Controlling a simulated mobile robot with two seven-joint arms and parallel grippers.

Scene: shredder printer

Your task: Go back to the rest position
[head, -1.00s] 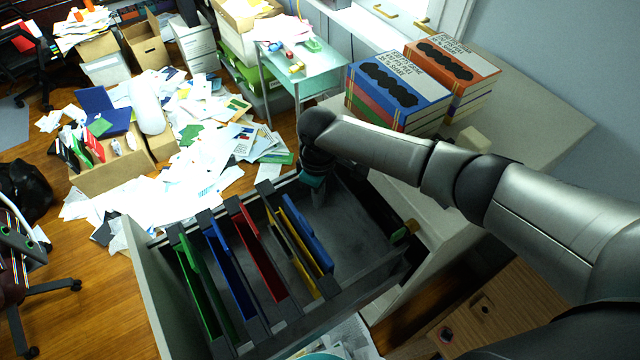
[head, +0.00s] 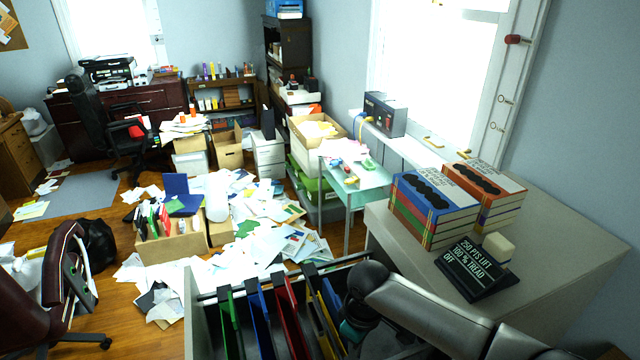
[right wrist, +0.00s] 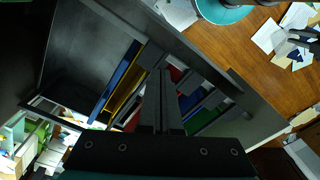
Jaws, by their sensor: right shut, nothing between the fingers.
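My right arm reaches in from the right of the head view, its wrist at the right part of an open file drawer (head: 194,312). The right gripper (right wrist: 158,80) shows in the right wrist view, fingers together and empty, above the hanging folders. The drawer holds green (head: 228,312), blue (head: 259,310), red (head: 290,315) and yellow (head: 322,325) folders, with another blue one beside the yellow. In the head view the right fingers are hidden behind the arm or below the frame. My left gripper is in neither view.
The cabinet top (head: 560,255) right of the drawer carries thick book sets (head: 432,208) and a black sign (head: 474,268). Scattered papers (head: 265,245) and a box of folders (head: 170,248) cover the floor beyond. A glass side table (head: 368,190) stands behind the drawer.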

